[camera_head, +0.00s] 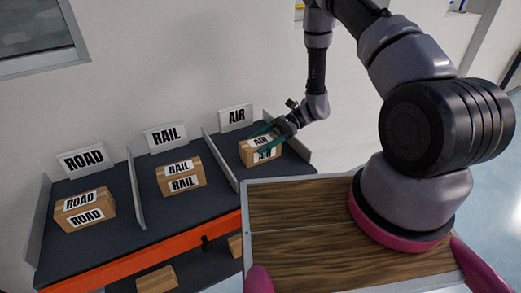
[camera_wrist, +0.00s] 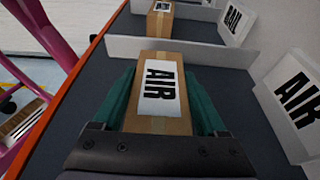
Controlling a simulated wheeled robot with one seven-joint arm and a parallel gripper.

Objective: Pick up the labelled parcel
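Three brown labelled parcels sit on the dark shelf, one in each lane. The AIR parcel (camera_head: 252,152) is in the right lane below the AIR sign. The RAIL parcel (camera_head: 181,178) is in the middle lane and the ROAD parcel (camera_head: 84,211) in the left lane. My gripper (camera_head: 262,140) is at the AIR parcel. In the wrist view the AIR parcel (camera_wrist: 159,95) lies between the two green fingers (camera_wrist: 160,100), one along each side. The fingers are spread about the parcel's width. Whether they press on its sides I cannot tell.
Thin upright dividers (camera_wrist: 180,50) separate the lanes. AIR (camera_head: 236,117), RAIL (camera_head: 166,136) and ROAD (camera_head: 82,160) signs stand at the back by the wall. An orange rail (camera_head: 150,267) edges the shelf front, with more boxes (camera_head: 157,279) below.

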